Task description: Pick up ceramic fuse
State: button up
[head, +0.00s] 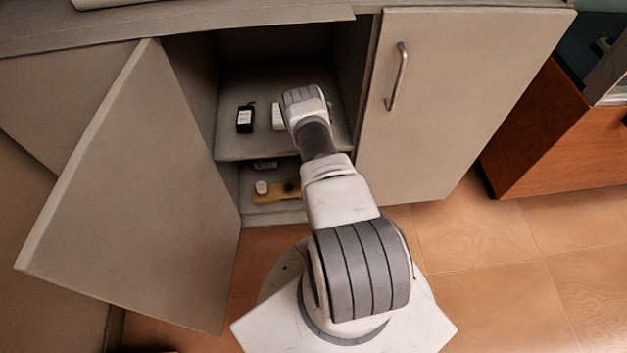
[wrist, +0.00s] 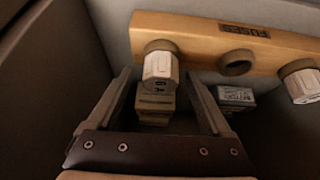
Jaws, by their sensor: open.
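In the wrist view a white ceramic fuse (wrist: 160,68), faceted with dark marks on its end, sits at the left socket of a wooden board (wrist: 200,40) labelled "FUSES". A second white fuse (wrist: 302,84) sits at the right socket; the middle socket holds no fuse. My gripper (wrist: 158,76) is open, its fingers to the left and right of the left fuse, with gaps on both sides. In the head view the board (head: 270,196) lies low in the cabinet with one white fuse (head: 261,187) visible. My arm hides the gripper there.
A beige stacked item (wrist: 154,108) and a small labelled box (wrist: 236,97) lie near the fingers. A black box (head: 245,118) and a pale box (head: 278,116) stand on the upper shelf (head: 235,150). The open cabinet door (head: 110,200) is at left; a shut door (head: 450,100) is at right.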

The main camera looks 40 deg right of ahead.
jog(key=shift+c, duration=0.3)
grip_shut()
jog(key=shift+r, duration=0.2)
